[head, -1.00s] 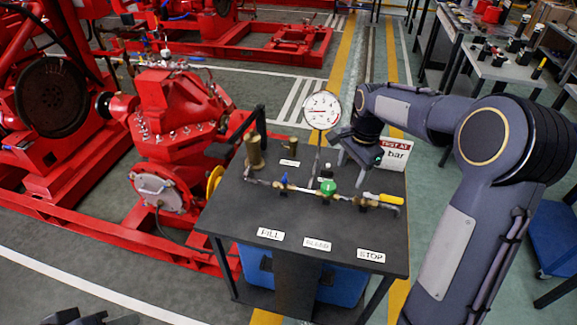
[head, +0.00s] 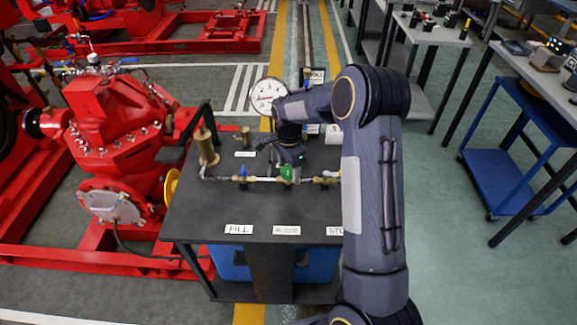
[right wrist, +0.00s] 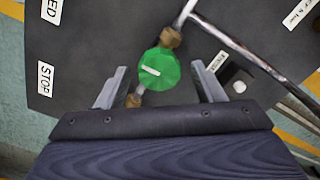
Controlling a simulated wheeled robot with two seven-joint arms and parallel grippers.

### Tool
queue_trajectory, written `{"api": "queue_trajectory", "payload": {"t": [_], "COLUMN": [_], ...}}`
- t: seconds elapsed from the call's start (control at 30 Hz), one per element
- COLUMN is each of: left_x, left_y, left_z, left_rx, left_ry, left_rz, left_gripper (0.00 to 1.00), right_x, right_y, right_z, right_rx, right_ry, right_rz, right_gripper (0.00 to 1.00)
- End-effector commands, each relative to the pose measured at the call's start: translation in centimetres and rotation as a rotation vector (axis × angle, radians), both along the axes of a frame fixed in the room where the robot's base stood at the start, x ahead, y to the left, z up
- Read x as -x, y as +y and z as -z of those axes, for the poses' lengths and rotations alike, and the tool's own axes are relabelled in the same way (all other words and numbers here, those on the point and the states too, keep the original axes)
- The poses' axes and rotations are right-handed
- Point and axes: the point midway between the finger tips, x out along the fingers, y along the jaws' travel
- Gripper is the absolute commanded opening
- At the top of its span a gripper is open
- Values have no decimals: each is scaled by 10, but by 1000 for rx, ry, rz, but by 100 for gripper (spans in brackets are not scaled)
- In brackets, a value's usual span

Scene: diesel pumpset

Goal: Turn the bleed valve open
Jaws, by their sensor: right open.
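The bleed valve has a round green knob (head: 287,173) with a white mark. It sits on the pipe across the dark bench, behind the BLEED label (head: 286,230). In the right wrist view the green knob (right wrist: 159,69) lies between the two finger tips, with brass fittings beside it. My right gripper (head: 288,164) is open and at the knob, pointing down, with a finger on either side (right wrist: 158,80). I cannot tell whether the fingers touch it. My left gripper is not in view.
A blue-handled valve (head: 243,171) is left of the knob on the same pipe. A pressure gauge (head: 267,95) stands behind, and a brass cylinder (head: 206,148) at the bench's left. My right arm covers the bench's right end. The red pumpset (head: 115,135) is at left.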

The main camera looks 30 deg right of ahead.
Motion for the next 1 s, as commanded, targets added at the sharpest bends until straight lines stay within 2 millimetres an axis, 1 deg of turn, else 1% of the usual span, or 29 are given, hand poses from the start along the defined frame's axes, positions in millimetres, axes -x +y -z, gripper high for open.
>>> {"api": "queue_trajectory", "payload": {"t": [0.13,0.17,0.4,0.5,0.77,1.0], "left_x": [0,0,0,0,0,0], "left_y": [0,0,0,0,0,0], "left_z": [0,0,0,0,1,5], "left_rx": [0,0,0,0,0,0], "left_ry": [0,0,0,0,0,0], "left_rz": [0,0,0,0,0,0], "left_gripper": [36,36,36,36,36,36], "right_x": [0,0,0,0,0,-1], "right_y": [0,0,0,0,0,0], "right_z": [0,0,0,0,0,0], "right_rx": [0,0,0,0,0,0], "right_ry": [0,0,0,0,0,-1], "right_rz": [0,0,-1,-1,-29,-154], "right_gripper": [62,59,28,17,17,17]}}
